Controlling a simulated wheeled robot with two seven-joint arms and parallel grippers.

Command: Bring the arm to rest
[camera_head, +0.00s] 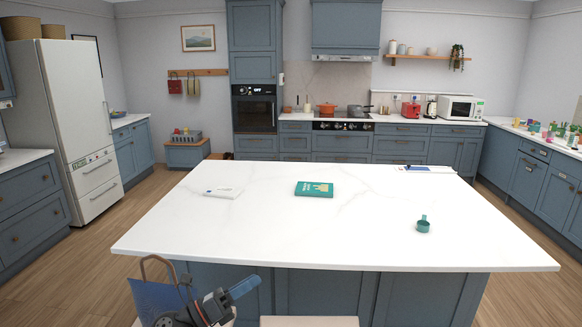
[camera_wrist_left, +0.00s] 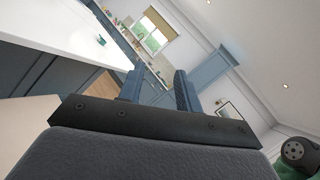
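My left gripper (camera_head: 244,287) is low in the head view, in front of the island's near edge, beside a blue bag (camera_head: 150,303) with a brown handle. In the left wrist view its two blue-grey fingers (camera_wrist_left: 157,80) stand apart with nothing between them, so it is open and empty. It appears clear of the worktop.
The white island worktop (camera_head: 270,240) holds a green book (camera_head: 314,189), a white book (camera_head: 222,192), a teal cup (camera_head: 423,225) and a blue-and-white item at its far right edge. Pale seat-like surfaces (camera_head: 310,321) show below its near edge.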

